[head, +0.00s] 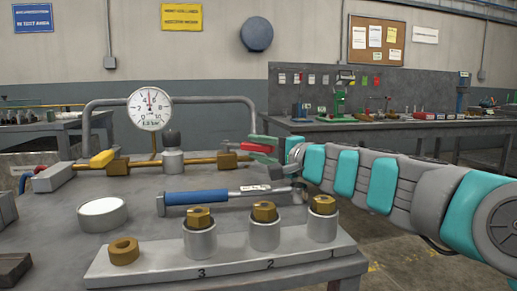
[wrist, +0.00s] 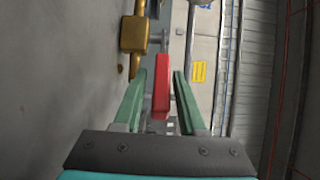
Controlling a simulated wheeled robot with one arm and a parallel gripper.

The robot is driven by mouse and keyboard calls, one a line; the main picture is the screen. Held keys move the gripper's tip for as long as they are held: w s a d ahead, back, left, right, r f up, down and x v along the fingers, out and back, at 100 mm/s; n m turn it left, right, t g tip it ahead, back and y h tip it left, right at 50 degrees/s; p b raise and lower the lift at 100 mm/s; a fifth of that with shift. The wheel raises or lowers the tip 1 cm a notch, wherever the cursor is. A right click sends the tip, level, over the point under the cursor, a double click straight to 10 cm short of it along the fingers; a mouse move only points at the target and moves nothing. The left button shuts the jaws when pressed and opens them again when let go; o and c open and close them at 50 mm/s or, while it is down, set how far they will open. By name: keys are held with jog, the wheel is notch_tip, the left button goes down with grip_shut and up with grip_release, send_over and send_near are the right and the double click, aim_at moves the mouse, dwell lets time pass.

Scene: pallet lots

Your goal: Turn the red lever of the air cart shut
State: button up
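The red lever (head: 257,148) sticks out to the right from the brass valve (head: 228,160) at the right end of the brass pipe on the cart top. My gripper (head: 252,147) reaches in from the right, its green fingers above and below the lever. In the wrist view, the red lever (wrist: 161,88) stands between the two fingers of my gripper (wrist: 160,75), with a gap on each side, so the gripper is open around it. The brass valve (wrist: 133,34) shows above left there. A round pressure gauge (head: 149,108) stands behind the pipe.
A bent grey rail (head: 215,99) rises behind. A workbench (head: 370,126) stands farther back.

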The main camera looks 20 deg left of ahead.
jog(key=shift+o, duration=0.7)
jog(key=shift+v, duration=3.95)
jog(key=shift+c, duration=0.4)
